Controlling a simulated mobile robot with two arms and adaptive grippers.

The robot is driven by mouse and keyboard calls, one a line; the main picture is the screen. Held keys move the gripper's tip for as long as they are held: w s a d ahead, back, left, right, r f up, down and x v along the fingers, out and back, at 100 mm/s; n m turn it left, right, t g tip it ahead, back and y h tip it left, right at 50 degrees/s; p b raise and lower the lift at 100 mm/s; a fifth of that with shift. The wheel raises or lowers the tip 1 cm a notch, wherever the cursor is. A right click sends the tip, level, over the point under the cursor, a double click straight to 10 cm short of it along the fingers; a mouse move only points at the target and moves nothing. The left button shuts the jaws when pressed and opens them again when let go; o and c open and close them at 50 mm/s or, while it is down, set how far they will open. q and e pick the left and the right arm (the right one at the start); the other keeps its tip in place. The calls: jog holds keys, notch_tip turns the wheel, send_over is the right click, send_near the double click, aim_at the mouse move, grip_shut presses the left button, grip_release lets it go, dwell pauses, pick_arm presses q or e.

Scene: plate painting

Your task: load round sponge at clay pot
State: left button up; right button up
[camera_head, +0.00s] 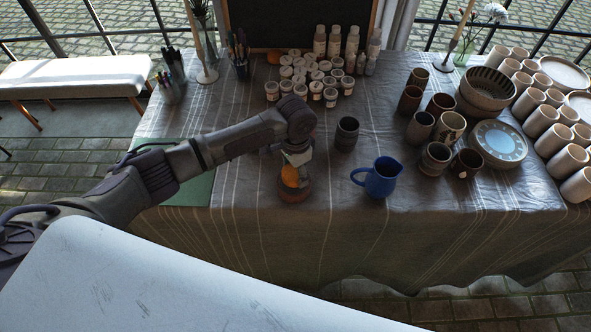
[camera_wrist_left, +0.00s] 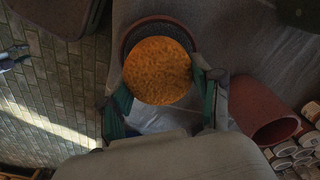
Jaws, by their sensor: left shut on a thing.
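The round orange sponge (camera_head: 289,176) is between the fingers of my left gripper (camera_head: 295,162), which is shut on it. In the left wrist view the sponge (camera_wrist_left: 157,70) shows its round face between the green-padded fingers. The clay pot (camera_head: 294,195) stands on the table directly below the gripper. In the left wrist view its brown rim (camera_wrist_left: 130,34) shows behind the sponge, which covers much of the opening. I cannot tell whether the sponge touches the pot. My right gripper is not in view.
A dark cup (camera_head: 346,134) and a blue jug (camera_head: 381,178) stand to the right of the pot. Several paint jars (camera_head: 314,92) stand behind, and several cups and bowls (camera_head: 488,90) fill the right side. A green mat (camera_head: 198,188) lies at the left.

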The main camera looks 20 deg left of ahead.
pick_arm(q)
jog(key=shift+f, duration=0.45)
dwell(0.4)
jog(key=shift+s+f, duration=0.1)
dwell(2.0)
jog(key=shift+p, duration=0.3)
notch_tip(320, 180, up, 7)
jog(key=p, duration=0.8)
dwell(0.5)
